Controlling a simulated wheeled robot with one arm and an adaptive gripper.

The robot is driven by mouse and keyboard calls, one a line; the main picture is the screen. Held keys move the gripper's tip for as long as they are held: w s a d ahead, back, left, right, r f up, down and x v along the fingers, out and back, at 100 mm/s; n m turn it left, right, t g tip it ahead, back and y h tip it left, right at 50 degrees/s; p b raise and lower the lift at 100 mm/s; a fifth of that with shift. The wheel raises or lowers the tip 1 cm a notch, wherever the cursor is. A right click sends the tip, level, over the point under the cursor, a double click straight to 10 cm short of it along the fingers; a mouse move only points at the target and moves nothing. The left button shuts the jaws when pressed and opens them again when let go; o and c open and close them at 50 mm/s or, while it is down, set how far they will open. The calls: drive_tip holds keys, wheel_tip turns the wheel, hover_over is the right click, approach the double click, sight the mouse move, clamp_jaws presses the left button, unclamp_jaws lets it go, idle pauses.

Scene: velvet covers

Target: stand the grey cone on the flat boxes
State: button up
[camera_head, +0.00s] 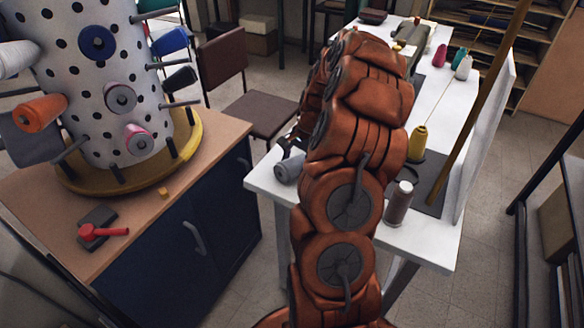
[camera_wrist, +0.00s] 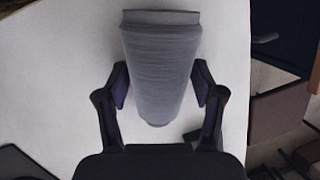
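The grey cone (camera_head: 289,170) lies on its side at the near left corner of the white table (camera_head: 430,255). In the wrist view the cone (camera_wrist: 160,65) is between the two fingers of my gripper (camera_wrist: 160,82), its wider end away from the palm. The fingertips are very close to its sides; I cannot tell whether they press on it. In the head view my arm hides most of the gripper. Small dark flat shapes (camera_head: 373,16) at the table's far end may be the flat boxes; I cannot tell for sure.
A grey-brown spool (camera_head: 398,203) and a yellow cone (camera_head: 418,142) stand right of my arm, near a slanted pole (camera_head: 480,105) and an upright white panel (camera_head: 487,130). Pink and green cones stand farther back. A chair (camera_head: 265,115) and a spool-drum cabinet (camera_head: 215,225) are left.

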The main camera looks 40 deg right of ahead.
sight(294, 159)
drive_tip(key=c, duration=0.8)
drive_tip(key=shift+c, duration=0.2)
drive_tip(key=shift+r, duration=0.1)
drive_tip(key=shift+r+b, duration=0.6)
drive_tip(key=shift+r, duration=1.05)
drive_tip(key=s+a+b, duration=0.1)
drive_tip(key=s+a, duration=0.1)
drive_tip(key=s, duration=0.2)
drive_tip(key=s+a+r, duration=0.1)
drive_tip(key=s+a, duration=0.2)
drive_tip(key=s, duration=0.1)
drive_tip(key=s+a+b, duration=0.1)
drive_tip(key=s+a, duration=0.2)
drive_tip(key=s, duration=0.1)
drive_tip(key=shift+s+a+r+b, duration=0.1)
drive_tip(key=shift+a+r+b, duration=0.15)
drive_tip(key=shift+b, duration=0.1)
drive_tip(key=shift+s+a, duration=0.35)
drive_tip(key=shift+s, duration=0.1)
